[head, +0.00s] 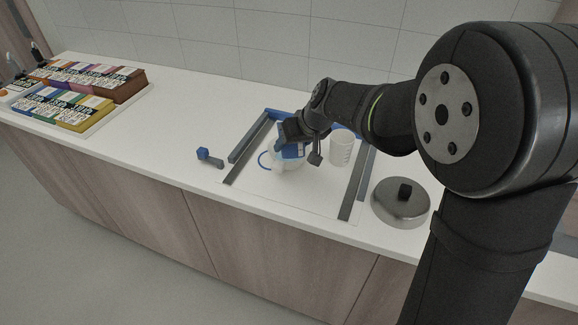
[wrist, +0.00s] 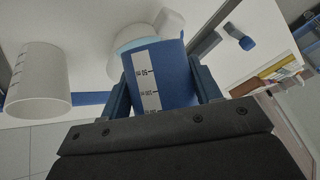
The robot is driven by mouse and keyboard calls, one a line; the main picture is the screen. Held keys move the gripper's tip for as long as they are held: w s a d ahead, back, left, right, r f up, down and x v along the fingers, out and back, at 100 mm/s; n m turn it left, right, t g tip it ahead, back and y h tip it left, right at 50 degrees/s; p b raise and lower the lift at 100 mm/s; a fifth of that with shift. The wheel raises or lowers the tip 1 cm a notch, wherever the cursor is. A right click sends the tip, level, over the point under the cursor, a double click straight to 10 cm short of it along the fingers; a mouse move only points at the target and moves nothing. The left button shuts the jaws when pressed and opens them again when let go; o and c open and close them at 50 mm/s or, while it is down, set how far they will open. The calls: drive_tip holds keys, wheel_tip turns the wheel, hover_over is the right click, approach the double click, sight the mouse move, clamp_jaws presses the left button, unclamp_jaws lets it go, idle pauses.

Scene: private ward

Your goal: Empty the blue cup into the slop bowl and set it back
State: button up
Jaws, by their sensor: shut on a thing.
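My gripper (head: 289,136) is shut on the blue cup (wrist: 172,72), with one finger on each side of it in the wrist view. The cup has a white measuring scale on its side. In the head view the blue cup (head: 292,152) looks tilted, over or just at the pale slop bowl (head: 283,164). The bowl (wrist: 127,42) also shows beyond the cup in the wrist view, partly hidden by it. I cannot see the inside of the cup, or whether anything is flowing from it.
A white measuring cup (head: 342,149) stands right of the bowl, close to my gripper. Grey rails (head: 352,193) and blue pieces frame this area. A round metal lid (head: 399,205) lies to the right. A small blue-ended piece (head: 204,154) and a tray of boxes (head: 75,122) are left.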

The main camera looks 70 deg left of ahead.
drive_tip(key=shift+h, duration=0.3)
drive_tip(key=shift+d+h, duration=0.2)
drive_tip(key=shift+h, duration=0.6)
drive_tip(key=shift+m+g+h, duration=0.3)
drive_tip(key=shift+g+h, duration=0.2)
drive_tip(key=shift+h, duration=0.6)
drive_tip(key=shift+f, duration=0.1)
drive_tip(key=shift+a+f+h, duration=0.1)
drive_tip(key=shift+f+h, duration=0.05)
drive_tip(key=shift+h, duration=0.45)
drive_tip(key=shift+g+h, duration=0.3)
drive_tip(key=shift+h, duration=0.2)
